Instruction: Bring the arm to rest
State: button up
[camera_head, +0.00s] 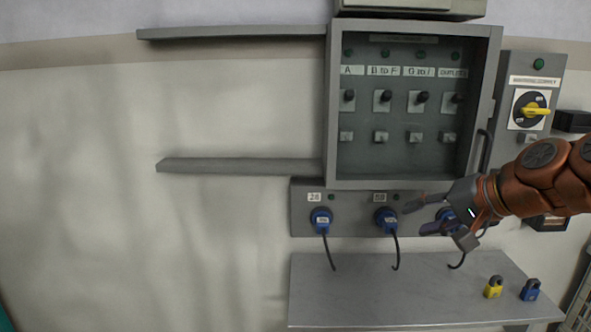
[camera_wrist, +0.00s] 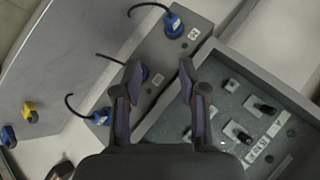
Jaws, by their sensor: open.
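My gripper (camera_head: 418,216) reaches in from the right in the head view, in front of the socket strip below the glazed cabinet. In the wrist view my gripper (camera_wrist: 158,75) has its two fingers spread apart with nothing between them. A blue plug (camera_head: 321,219) sits in the strip at the left, and another blue plug (camera_head: 386,218) sits just left of my fingertips. A third blue plug (camera_head: 446,215) is partly hidden behind my gripper. Black cables hang from the plugs. I cannot tell whether a finger touches anything.
The grey cabinet (camera_head: 332,120) holds several switches. A supply box with a yellow rotary switch (camera_head: 533,110) stands right of it. A yellow padlock (camera_head: 493,287) and a blue padlock (camera_head: 530,290) rest on the metal shelf (camera_head: 390,300). Two wall ledges (camera_head: 235,166) jut out left. The left wall area is clear.

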jog(key=s+a+f+n+g+h, duration=0.1)
jog(key=s+a+f+n+g, duration=0.2)
jog(key=s+f, duration=0.35)
jog(key=s+a+f+n+g+h, duration=0.1)
jog(key=s+a+f+g, duration=0.2)
jog(key=s+a+f, duration=0.4)
jog(key=s+d+f+n+g+h, duration=0.1)
jog(key=s+d+f+g+h, duration=0.15)
jog(key=s+f, duration=0.5)
jog(key=s+d+f+n+g+h, duration=0.1)
jog(key=s+d+f+g+h, duration=0.2)
jog(key=s, duration=0.7)
notch_tip(320, 180, up, 17)
jog(key=w+t+y+p, duration=0.1)
jog(key=p, duration=1.6)
jog(key=shift+w, duration=0.25)
jog(key=shift+f, duration=0.15)
